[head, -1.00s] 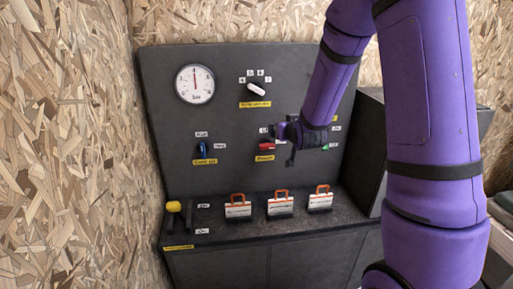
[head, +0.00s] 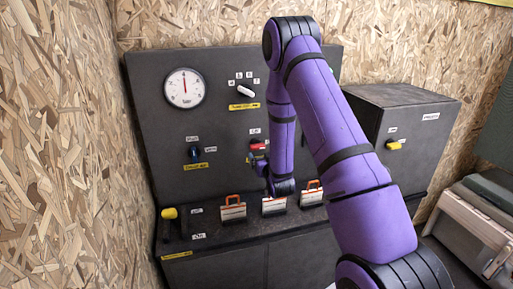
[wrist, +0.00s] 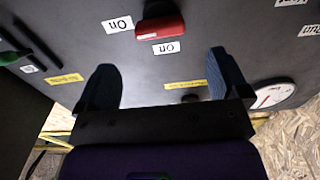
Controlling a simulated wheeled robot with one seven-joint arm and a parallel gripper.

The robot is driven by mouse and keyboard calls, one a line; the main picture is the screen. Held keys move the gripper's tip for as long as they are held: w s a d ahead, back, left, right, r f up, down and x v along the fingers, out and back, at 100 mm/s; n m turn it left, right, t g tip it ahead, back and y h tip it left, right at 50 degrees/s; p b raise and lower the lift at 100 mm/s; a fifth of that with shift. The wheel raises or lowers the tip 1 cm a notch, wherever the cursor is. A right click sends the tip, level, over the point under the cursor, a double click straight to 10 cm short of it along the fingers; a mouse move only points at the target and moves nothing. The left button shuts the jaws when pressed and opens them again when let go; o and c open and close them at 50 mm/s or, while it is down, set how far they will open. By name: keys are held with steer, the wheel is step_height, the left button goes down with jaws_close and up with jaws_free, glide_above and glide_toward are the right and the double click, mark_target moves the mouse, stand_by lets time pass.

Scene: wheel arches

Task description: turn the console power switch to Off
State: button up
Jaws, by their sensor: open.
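A red switch handle (head: 257,146) sits on the upright dark panel, and it also shows in the wrist view (wrist: 160,27), lying nearly level there. White tags beside it in the wrist view appear upside down; at least one reads "On". A blue switch (head: 194,154) sits further left on the panel, above a yellow label. The small yellow labels are too blurred to tell which names the console power. My gripper (wrist: 162,85) is open and empty, its two dark fingers apart, facing the panel near the red switch and not around it. In the head view my arm partly hides it.
A round gauge (head: 184,88) and a white selector knob (head: 246,90) are higher on the panel. Orange-handled white blocks (head: 233,208) and a yellow-topped lever (head: 169,214) stand on the ledge below. A dark box (head: 420,105) with a yellow switch (head: 394,145) stands right.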

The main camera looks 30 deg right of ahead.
mark_target(259, 147)
steer(key=x, duration=0.8)
steer(key=shift+w, duration=0.25)
steer(key=c, duration=0.9)
